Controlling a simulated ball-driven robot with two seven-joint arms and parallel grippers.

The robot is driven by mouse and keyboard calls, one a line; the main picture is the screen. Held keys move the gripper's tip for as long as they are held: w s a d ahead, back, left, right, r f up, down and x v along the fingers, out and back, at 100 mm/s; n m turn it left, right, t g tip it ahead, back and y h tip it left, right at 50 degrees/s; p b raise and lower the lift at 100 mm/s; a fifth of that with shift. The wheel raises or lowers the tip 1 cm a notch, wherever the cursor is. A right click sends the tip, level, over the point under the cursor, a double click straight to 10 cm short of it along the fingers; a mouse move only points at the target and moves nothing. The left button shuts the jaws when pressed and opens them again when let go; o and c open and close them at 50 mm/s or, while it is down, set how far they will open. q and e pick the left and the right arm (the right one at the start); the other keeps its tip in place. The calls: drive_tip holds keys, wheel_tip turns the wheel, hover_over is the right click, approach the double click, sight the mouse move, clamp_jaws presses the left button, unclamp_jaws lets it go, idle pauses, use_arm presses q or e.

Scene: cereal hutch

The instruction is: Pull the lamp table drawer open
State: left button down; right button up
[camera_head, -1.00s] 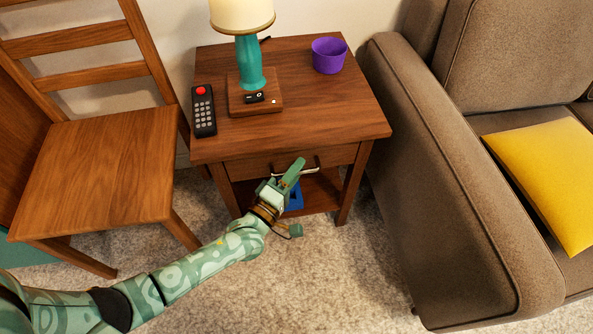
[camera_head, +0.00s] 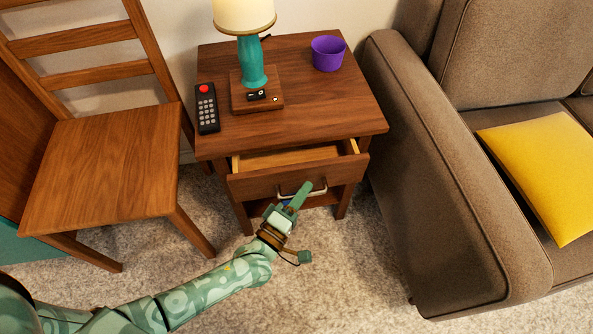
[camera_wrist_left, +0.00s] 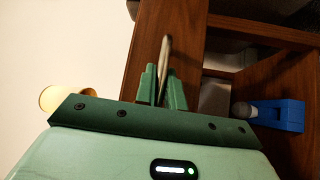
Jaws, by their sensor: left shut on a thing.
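The lamp table (camera_head: 330,112) is dark wood and stands between the chair and the sofa. Its drawer (camera_head: 260,184) is partly open, and the part of its inside that shows looks empty. My left gripper (camera_head: 299,193) is at the drawer front, shut on the metal drawer handle (camera_head: 319,190). In the left wrist view the handle (camera_wrist_left: 165,62) runs between the two green fingers (camera_wrist_left: 162,85). My right gripper is in neither view.
On the table top are a teal lamp (camera_head: 251,62), a black remote (camera_head: 207,110) and a purple bowl (camera_head: 327,54). A wooden chair (camera_head: 105,165) stands left, a brown sofa (camera_head: 440,190) right. A blue object (camera_wrist_left: 285,114) is on the lower shelf. Carpet is clear in front.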

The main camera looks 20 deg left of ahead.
use_arm(q)
drive_tip(key=s+d+p, duration=0.1)
drive_tip(key=s+d, duration=0.7)
drive_tip(key=s, duration=0.4)
drive_tip(key=shift+s+d, duration=0.25)
drive_tip(key=shift+s, duration=0.1)
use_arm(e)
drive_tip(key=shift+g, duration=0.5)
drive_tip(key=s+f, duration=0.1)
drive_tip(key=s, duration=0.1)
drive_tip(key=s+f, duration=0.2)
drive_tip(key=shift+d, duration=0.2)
use_arm(q)
drive_tip(key=shift+f, duration=0.1)
drive_tip(key=c, duration=1.5)
unclamp_jaws()
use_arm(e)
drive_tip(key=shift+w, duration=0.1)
